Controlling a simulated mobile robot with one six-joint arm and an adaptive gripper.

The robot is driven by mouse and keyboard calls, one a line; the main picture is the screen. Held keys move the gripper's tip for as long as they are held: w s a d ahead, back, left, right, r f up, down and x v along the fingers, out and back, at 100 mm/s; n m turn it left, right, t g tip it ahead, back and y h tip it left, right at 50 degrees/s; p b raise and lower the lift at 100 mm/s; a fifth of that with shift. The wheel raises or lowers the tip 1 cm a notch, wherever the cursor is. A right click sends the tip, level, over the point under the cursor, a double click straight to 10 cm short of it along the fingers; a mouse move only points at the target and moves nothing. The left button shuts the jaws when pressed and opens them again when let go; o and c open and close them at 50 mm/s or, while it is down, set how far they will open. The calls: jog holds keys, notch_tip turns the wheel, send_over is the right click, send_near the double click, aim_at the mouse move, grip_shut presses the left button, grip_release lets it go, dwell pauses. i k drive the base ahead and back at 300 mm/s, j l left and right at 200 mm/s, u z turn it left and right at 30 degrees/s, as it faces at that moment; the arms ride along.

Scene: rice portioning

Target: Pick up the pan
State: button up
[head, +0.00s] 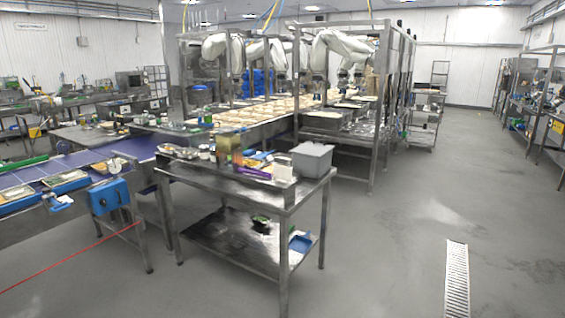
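Shallow metal pans (324,118) sit on the steel rack table at the centre right, beneath white robot arms. They are small in the head view, and I cannot tell which one is the pan of the task. A grey plastic bin (312,159) stands on the near steel table (262,191), with a purple-handled item (254,173) beside it. My gripper is not in view, so its state and its distance from any pan do not show.
A blue conveyor (30,179) with food trays runs in from the left. White robot arms (345,45) hang inside the metal frame. A blue tray (301,243) lies on the near table's lower shelf. The grey floor (400,240) at right is open, with a drain grate (457,280).

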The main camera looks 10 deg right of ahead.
aim_at(284, 161)
jog(key=i+u, duration=0.1)
jog(key=i, duration=1)
jog(key=i+l+u, duration=0.15)
jog(key=i, duration=0.4)
jog(key=i+l, duration=0.1)
jog(key=i, duration=0.5)
jog(key=i+l+u, duration=0.15)
jog(key=i, duration=0.4)
jog(key=i+l+u, duration=0.1)
jog(key=i, duration=0.45)
jog(key=k+l, duration=0.1)
jog(key=l, duration=0.45)
jog(key=k+l, duration=0.1)
jog(key=l, duration=0.45)
jog(key=k+l, duration=0.15)
jog(key=l, duration=0.4)
jog(key=k+l, duration=0.1)
jog(key=l, duration=0.5)
jog(key=k+l, duration=0.1)
jog(key=l, duration=0.45)
jog(key=i+l, duration=1.15)
jog(key=i+z, duration=0.05)
jog(key=i, duration=0.05)
